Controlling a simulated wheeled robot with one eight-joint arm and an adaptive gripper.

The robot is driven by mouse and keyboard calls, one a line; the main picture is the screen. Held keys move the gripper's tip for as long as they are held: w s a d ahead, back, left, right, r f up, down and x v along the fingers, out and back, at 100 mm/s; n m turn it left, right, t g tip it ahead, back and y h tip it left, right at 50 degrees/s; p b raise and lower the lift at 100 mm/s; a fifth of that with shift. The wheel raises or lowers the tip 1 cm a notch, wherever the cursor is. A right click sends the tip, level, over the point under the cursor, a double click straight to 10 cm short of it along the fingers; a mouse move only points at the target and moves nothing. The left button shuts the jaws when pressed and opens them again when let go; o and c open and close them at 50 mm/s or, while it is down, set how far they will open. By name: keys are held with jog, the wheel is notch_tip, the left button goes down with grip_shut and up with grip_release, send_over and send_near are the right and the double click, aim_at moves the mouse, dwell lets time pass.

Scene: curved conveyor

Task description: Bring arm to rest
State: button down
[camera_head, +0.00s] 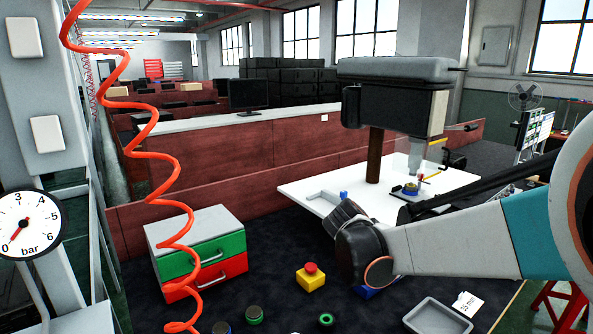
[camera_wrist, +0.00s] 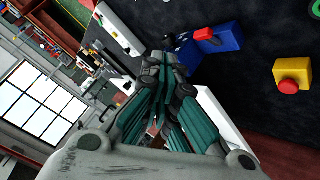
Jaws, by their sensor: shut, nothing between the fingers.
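My arm (camera_head: 455,250) reaches in from the right in the head view, bent at a dark joint (camera_head: 362,250) in front of the white table (camera_head: 293,187). My gripper (camera_wrist: 168,62) shows in the wrist view with its grey and teal fingers drawn together. It is shut and I see nothing held between them. In the head view the fingers are mostly hidden behind the dark wrist parts. The gripper is apart from the blue box (camera_wrist: 222,52) with a red part, which appears beyond it in the wrist view.
A yellow block with a red button (camera_head: 311,278) stands on the dark surface; it also shows in the wrist view (camera_wrist: 292,75). A green and red drawer unit (camera_head: 203,257) stands left. A grey tray (camera_head: 438,318) lies at the front right. A coiled red hose (camera_head: 160,148) hangs at left. A drill-like machine (camera_head: 395,100) stands over the white table.

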jog(key=s+a+n+y, duration=0.1)
jog(key=s+a+y, duration=0.1)
jog(key=s, duration=1.2)
jog(key=s+a+r+n+t+y, duration=0.1)
jog(key=s+y, duration=0.4)
jog(key=s, duration=0.9)
jog(key=shift+s+a+n+y, duration=0.3)
jog(key=shift+s+a+n, duration=0.1)
jog(key=shift+n, duration=0.1)
